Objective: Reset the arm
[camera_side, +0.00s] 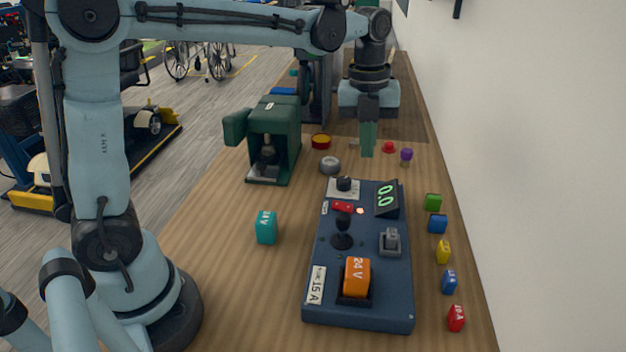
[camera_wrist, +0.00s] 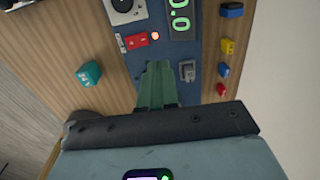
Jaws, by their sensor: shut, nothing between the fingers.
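My gripper (camera_side: 367,140) hangs from my arm over the far part of the wooden table in the side view, fingers pointing down. Its green fingers are together with nothing between them. In the wrist view my gripper (camera_wrist: 157,70) shows over the blue panel (camera_wrist: 205,48). In the side view the panel (camera_side: 325,240) lies nearer the camera than my gripper. It carries an orange block marked 24 V (camera_side: 357,275), a black joystick (camera_side: 342,232), a grey switch (camera_side: 390,241) and a display reading 0.0 (camera_side: 386,197).
A teal block (camera_side: 266,227) stands left of the panel. A green machine (camera_side: 273,140) stands at the back left. Several small coloured blocks, including a yellow one (camera_side: 443,251), line the right edge near the white wall (camera_side: 540,170).

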